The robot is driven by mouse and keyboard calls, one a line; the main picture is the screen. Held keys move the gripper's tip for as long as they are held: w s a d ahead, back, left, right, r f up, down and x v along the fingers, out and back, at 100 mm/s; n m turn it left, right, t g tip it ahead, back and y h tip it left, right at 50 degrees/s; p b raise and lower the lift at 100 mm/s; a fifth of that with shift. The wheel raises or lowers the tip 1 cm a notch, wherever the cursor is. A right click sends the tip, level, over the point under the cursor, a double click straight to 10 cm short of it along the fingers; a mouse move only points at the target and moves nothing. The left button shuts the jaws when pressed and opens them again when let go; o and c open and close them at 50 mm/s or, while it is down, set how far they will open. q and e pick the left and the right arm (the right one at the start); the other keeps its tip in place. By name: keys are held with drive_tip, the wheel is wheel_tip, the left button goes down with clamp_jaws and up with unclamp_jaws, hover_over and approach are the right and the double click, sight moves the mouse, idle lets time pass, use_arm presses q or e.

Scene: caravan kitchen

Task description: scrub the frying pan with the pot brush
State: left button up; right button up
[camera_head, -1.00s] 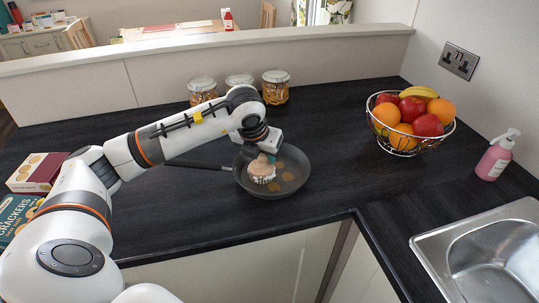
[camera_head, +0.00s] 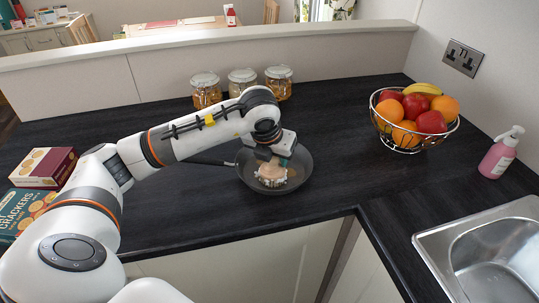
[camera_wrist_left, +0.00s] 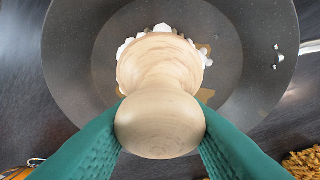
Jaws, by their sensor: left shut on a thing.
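The dark frying pan (camera_head: 303,170) sits on the black worktop, its handle pointing left. My left gripper (camera_head: 276,158) is over the pan, shut on the pot brush (camera_head: 271,173). The brush has a pale wooden knob and white bristles, and its bristles are down in the pan. In the left wrist view the green fingers of the left gripper (camera_wrist_left: 160,130) flank the brush's round wooden knob (camera_wrist_left: 160,125). Brown stains show on the pan floor (camera_wrist_left: 110,50) around the bristles, partly hidden by the brush. My right gripper is not in view.
Several lidded jars, including one at right (camera_head: 278,83), stand behind the pan. A wire fruit basket (camera_head: 413,140) and a pink soap bottle (camera_head: 498,157) are to the right. A steel sink (camera_head: 490,255) is front right. Boxes (camera_head: 43,167) lie at far left.

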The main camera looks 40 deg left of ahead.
sight(239, 162)
use_arm(q)
drive_tip(key=shift+w+d+f, duration=0.1)
drive_tip(key=shift+w+d, duration=0.45)
drive_tip(key=shift+d, duration=0.2)
drive_tip(key=shift+w+a, duration=0.15)
drive_tip(key=shift+w, duration=0.55)
drive_tip(key=shift+w+a, duration=0.1)
drive_tip(key=shift+w, duration=0.6)
drive_tip(key=shift+a, duration=0.1)
drive_tip(key=shift+w+a+b, duration=0.25)
drive_tip(key=shift+a+b, duration=0.05)
drive_tip(key=shift+a, duration=0.35)
drive_tip(key=shift+w+a+b, duration=0.25)
drive_tip(key=shift+a+b, duration=0.05)
drive_tip(key=shift+a, duration=0.3)
drive_tip(key=shift+s+a+b, duration=0.45)
drive_tip(key=shift+s+a, duration=0.5)
drive_tip(key=shift+a, duration=0.15)
drive_tip(key=shift+s+d+b, duration=0.2)
drive_tip(key=shift+s+b, duration=0.15)
drive_tip(key=shift+s, duration=1)
drive_tip(key=shift+d, duration=0.1)
